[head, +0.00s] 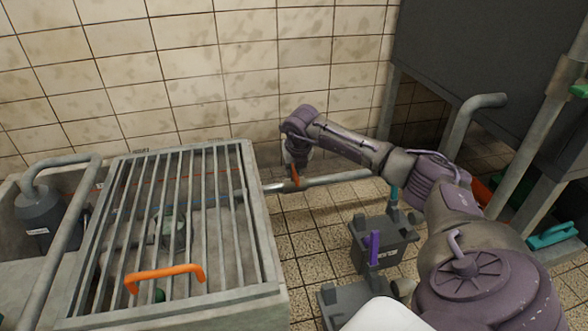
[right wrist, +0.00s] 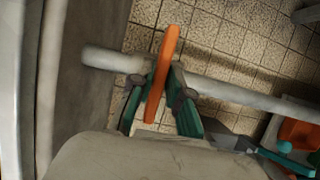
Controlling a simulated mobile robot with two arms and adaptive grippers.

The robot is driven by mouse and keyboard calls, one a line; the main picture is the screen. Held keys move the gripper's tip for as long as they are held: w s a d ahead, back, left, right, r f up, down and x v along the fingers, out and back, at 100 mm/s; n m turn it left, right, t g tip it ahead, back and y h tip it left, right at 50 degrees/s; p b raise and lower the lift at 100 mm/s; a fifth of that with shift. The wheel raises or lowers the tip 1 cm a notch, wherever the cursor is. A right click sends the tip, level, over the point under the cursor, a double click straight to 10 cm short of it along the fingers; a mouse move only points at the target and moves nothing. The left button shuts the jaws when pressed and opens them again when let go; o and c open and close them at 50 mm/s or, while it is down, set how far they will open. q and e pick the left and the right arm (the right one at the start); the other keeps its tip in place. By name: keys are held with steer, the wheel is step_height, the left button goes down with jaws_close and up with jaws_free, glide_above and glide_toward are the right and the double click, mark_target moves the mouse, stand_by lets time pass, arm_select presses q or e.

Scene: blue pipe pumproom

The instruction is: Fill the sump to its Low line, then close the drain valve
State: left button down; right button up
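The sump (head: 262,230) is a concrete box at the left of the head view, under a bar grate (head: 190,165) with an orange handle (head: 165,275). Through the bars I see a red line and a lower blue line on its inner wall; the water level is unclear. A grey drain pipe (head: 335,180) leaves its right side. An orange valve lever (head: 296,176) stands on that pipe; it also shows in the right wrist view (right wrist: 163,70). My right gripper (right wrist: 163,78) has its teal fingers closed on both sides of the lever. My left gripper is out of view.
A grey pump (head: 40,215) and bent pipe stand at the left. Dark grey units (head: 380,245), one with a purple lever (head: 375,247), stand on the tiled floor below my right arm. A large dark tank (head: 480,70) fills the back right, with a teal handle (head: 552,235) below.

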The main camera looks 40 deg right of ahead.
jaws_close()
